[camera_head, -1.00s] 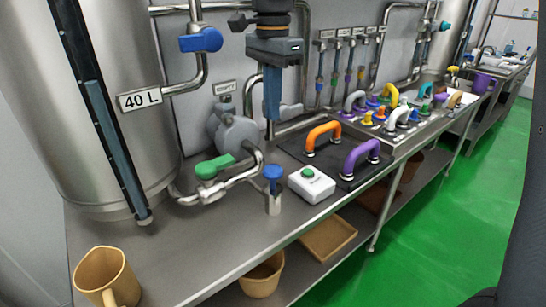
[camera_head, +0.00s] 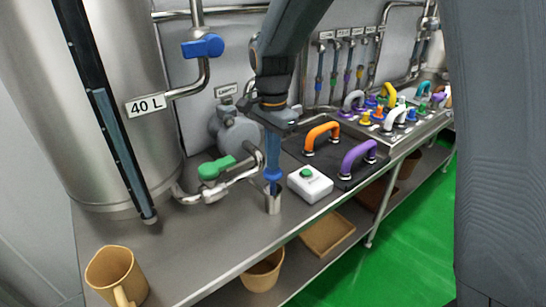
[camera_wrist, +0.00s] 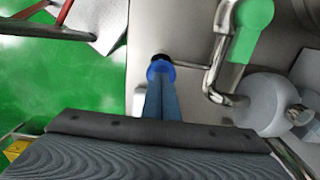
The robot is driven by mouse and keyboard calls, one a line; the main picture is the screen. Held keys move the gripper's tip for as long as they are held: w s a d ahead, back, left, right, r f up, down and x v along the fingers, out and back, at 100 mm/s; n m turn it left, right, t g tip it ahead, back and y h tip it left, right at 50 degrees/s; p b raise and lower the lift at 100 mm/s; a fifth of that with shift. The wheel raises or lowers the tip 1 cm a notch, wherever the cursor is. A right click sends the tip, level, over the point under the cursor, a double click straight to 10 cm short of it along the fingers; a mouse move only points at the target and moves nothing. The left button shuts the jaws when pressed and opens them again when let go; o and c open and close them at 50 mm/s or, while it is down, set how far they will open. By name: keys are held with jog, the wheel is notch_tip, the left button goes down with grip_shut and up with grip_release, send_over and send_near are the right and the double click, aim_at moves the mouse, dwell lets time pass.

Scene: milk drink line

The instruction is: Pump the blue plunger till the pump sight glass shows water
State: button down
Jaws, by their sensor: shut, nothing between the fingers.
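The blue plunger (camera_head: 273,175) stands in a short steel cylinder (camera_head: 273,204) on the steel bench, beside the white box with a green button. My gripper (camera_head: 273,166) points straight down over the plunger, its blue fingers shut with nothing between them. Its fingertips appear to touch the plunger's blue top. In the wrist view the fingers (camera_wrist: 160,88) end at the blue knob (camera_wrist: 160,70). A grey round pump body (camera_head: 238,135) stands behind, with a small label above it. I cannot read that label clearly now or make out water in a sight glass.
A green-handled valve (camera_head: 216,167) and pipe lie left of the plunger. The white button box (camera_head: 310,183) is close on its right, with orange (camera_head: 322,136) and purple (camera_head: 358,156) handles beyond. A large 40 L tank (camera_head: 110,100) and a tan jug (camera_head: 117,276) are at the left.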

aim_at(273, 173)
jog(key=shift+f, duration=0.45)
notch_tip(273, 173, down, 3)
jog(key=shift+f+b, duration=0.2)
jog(key=shift+b, duration=0.3)
jog(key=shift+f, duration=0.25)
jog(key=shift+s, duration=0.1)
jog(key=shift+r+p, duration=0.45)
notch_tip(273, 173, up, 14)
jog(key=shift+f, duration=0.2)
